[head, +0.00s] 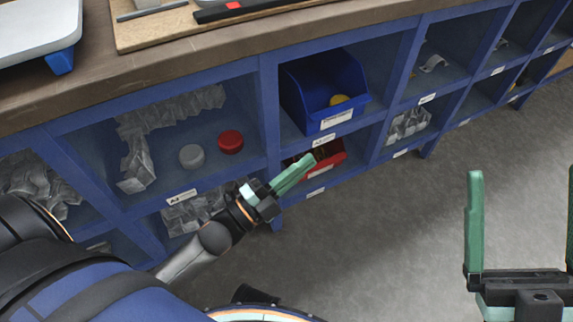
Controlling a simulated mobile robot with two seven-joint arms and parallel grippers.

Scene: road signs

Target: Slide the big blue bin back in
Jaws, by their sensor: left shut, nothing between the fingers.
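The big blue bin (320,95) sits in an upper compartment of the blue shelf unit, its front with a white label near the compartment's front edge. A yellow item (338,100) lies inside it. My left gripper (308,160), with green fingers, is shut and empty. In the picture it is just below the bin, in front of the red bin in the lower compartment; I cannot tell whether it touches anything. My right gripper (522,215) is open and empty at the right, over the grey floor.
A red bin (325,168) sits in the compartment below. The left compartment holds a red lid (230,141), a grey lid (192,156) and clear bags (136,160). The wooden worktop (200,53) overhangs the shelves. The floor (400,240) is clear.

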